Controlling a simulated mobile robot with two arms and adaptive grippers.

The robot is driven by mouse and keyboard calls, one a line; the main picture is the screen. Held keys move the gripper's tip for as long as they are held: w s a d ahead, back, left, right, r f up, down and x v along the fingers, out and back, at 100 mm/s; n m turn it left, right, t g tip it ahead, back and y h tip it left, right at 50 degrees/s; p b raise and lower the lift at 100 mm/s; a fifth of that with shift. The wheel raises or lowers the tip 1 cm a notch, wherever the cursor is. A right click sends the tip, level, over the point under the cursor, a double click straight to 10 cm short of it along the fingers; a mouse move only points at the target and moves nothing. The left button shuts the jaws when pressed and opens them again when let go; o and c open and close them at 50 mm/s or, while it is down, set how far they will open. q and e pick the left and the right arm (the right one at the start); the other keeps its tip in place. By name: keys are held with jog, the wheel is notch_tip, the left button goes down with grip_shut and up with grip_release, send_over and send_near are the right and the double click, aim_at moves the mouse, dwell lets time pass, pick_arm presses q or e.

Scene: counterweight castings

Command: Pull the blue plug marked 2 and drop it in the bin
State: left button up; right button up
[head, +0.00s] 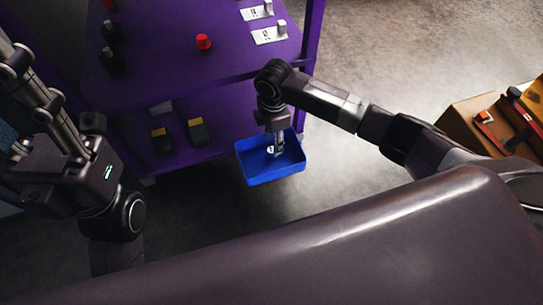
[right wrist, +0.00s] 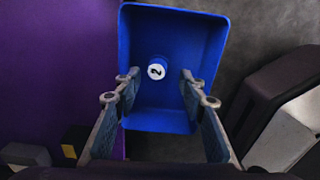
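The blue plug, with a white end marked 2 (right wrist: 157,69), shows inside the blue bin (right wrist: 213,28) in the right wrist view. Its white end faces the camera, and its blue side blends with the bin. In the head view the bin (head: 256,181) sits low beside the purple rack, and the plug's white end (head: 270,149) shows inside it. My right gripper (head: 277,150) points down over the bin. Its fingers (right wrist: 158,84) are apart, with clear space between each and the plug. My left gripper (head: 27,82) is at the far left, away from the bin; its fingertips are not clear.
The purple rack (head: 175,85) holds a red knob (head: 203,42), black parts and labelled plates on top. Black and yellow blocks (head: 196,131) stand on its lower shelf. A brown box (head: 466,112) with tools is at the right. The floor between is clear.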

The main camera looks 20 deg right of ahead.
notch_tip(320, 180, up, 12)
dwell(0.7)
dwell(0.4)
